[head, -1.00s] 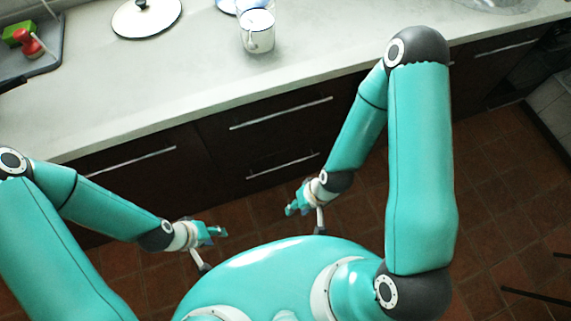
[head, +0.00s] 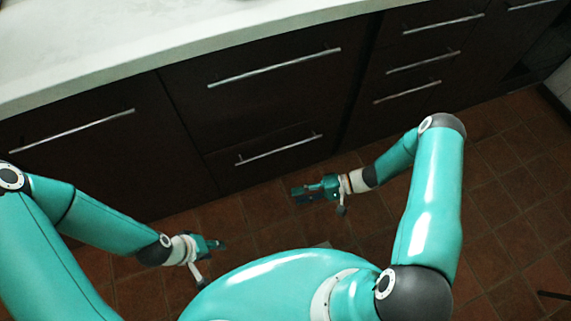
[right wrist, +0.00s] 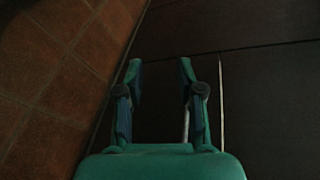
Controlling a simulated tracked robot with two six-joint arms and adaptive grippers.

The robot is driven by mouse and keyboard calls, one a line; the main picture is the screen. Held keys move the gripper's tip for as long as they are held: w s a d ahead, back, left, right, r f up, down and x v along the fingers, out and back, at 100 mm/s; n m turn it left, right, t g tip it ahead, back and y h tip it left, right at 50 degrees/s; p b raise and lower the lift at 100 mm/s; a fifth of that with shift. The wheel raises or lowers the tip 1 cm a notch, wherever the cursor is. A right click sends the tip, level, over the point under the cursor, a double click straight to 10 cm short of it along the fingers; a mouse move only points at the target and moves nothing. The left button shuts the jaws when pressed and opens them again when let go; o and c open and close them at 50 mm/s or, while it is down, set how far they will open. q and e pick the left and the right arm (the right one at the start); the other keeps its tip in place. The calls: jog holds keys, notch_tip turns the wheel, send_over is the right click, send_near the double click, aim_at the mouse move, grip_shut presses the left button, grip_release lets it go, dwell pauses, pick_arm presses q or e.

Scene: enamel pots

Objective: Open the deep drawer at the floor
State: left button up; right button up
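The lower drawer (head: 235,172) is a dark front just above the floor with a silver bar handle (head: 280,149); it is shut. My right gripper (head: 297,194) is in front of and below that handle, apart from it. In the right wrist view my right gripper (right wrist: 160,75) is open and empty. A short silver bar (right wrist: 187,124), probably the lower handle, shows by its right finger, partly hidden. My left gripper (head: 219,243) hangs low over the floor at the left, away from the cabinet; its opening is too small to judge.
Above is another shut drawer with a long handle (head: 275,68). A cabinet front (head: 90,165) stands at left, and several smaller drawers (head: 415,65) at right. The pale counter (head: 150,40) overhangs them.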

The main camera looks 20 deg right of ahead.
jog(key=w+d+f+m+t+b, duration=0.1)
jog(key=w+d+f+t+b, duration=0.1)
jog(key=w+d+t+b, duration=0.25)
jog(key=w+d+f+t+b, duration=0.1)
jog(key=w+d+f+t, duration=0.2)
jog(key=d+t, duration=0.4)
pick_arm(q)
notch_tip(320, 180, down, 10)
jog(key=b, duration=0.1)
jog(key=shift+b, duration=0.4)
pick_arm(e)
jog(key=w+a+r+g, duration=0.1)
jog(key=w+a+r, duration=0.1)
jog(key=w+a, duration=0.8)
jog(key=shift+w+a+r, duration=0.15)
jog(key=shift+a+r, duration=0.05)
jog(key=shift+a, duration=0.4)
pick_arm(q)
jog(key=shift+r, duration=0.1)
pick_arm(e)
grip_shut()
